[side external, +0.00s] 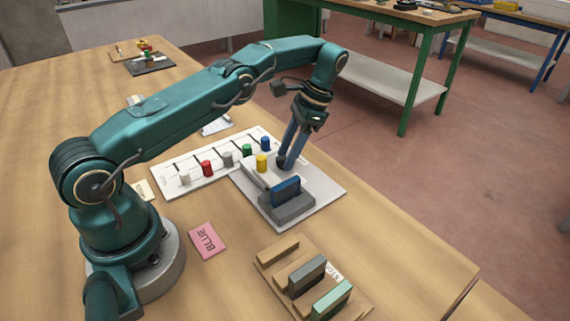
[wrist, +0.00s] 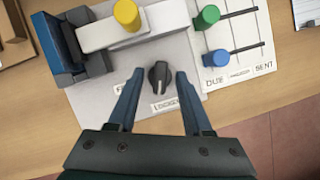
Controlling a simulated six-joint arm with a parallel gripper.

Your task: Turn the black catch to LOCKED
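The black catch (wrist: 159,76) is a small ridged knob on the pale grey plate (side external: 323,191). In the wrist view a label reading LOCKED (wrist: 165,106) lies just below it, and a partly hidden label starting with F (wrist: 122,84) lies to its left. I cannot tell for sure which label the ridge points at. My gripper (wrist: 160,74) is open, with one blue finger on each side of the catch and small gaps visible between. In the side view my gripper (side external: 287,163) points down at the plate, and its fingers largely hide the catch.
On the plate, a blue pane (side external: 286,188) stands in a grey holder beside a light bar with a yellow knob (side external: 261,162). A white board (side external: 207,184) with several coloured pegs adjoins it. A wooden rack (side external: 271,248) and a pink BLUE card (side external: 207,242) lie nearer.

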